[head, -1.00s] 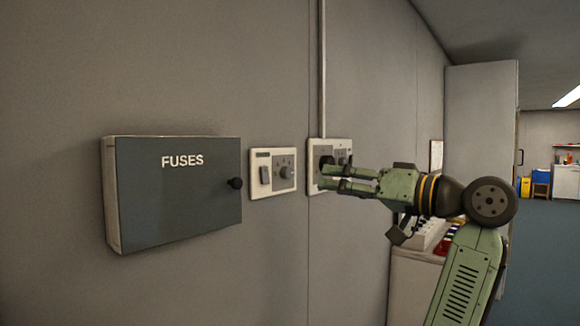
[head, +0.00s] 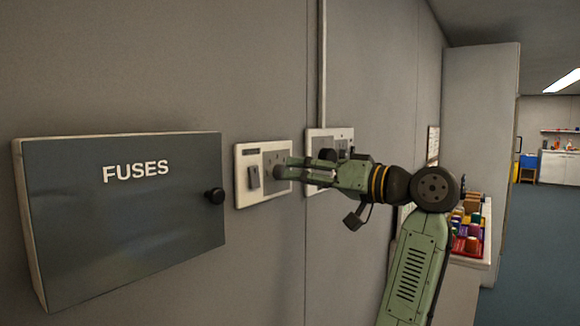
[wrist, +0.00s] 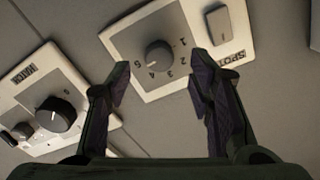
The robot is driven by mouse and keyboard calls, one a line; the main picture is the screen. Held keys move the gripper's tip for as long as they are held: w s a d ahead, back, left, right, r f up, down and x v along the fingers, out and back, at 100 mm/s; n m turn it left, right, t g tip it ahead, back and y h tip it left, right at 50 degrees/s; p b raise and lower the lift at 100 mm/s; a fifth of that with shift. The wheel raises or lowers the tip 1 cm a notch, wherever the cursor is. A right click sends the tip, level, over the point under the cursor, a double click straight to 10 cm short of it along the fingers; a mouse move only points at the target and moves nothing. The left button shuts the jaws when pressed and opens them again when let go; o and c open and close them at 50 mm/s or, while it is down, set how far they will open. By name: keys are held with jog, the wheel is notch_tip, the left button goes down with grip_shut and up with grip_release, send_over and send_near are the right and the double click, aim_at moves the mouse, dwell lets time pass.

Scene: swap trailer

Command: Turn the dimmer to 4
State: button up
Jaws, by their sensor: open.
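The dimmer is a dark grey round knob (wrist: 158,56) on a pale wall plate (wrist: 122,45) with figures 1 to 5 around it. Its pointer seems to face the 4–5 side, but I cannot read it surely. A rocker switch (wrist: 218,24) marked SPOT shares the plate.
A second plate (wrist: 22,92) with a larger black knob (wrist: 56,115) is beside it, at right in the head view (head: 317,133). The grey FUSES box (head: 120,225) juts from the wall at left. A shelf with colourful items (head: 470,225) stands behind my arm.

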aim_at(281, 172)
jog(key=shift+p+x, duration=0.45)
jog(key=shift+x, duration=1.5)
jog(key=shift+c, duration=0.4)
grip_shut()
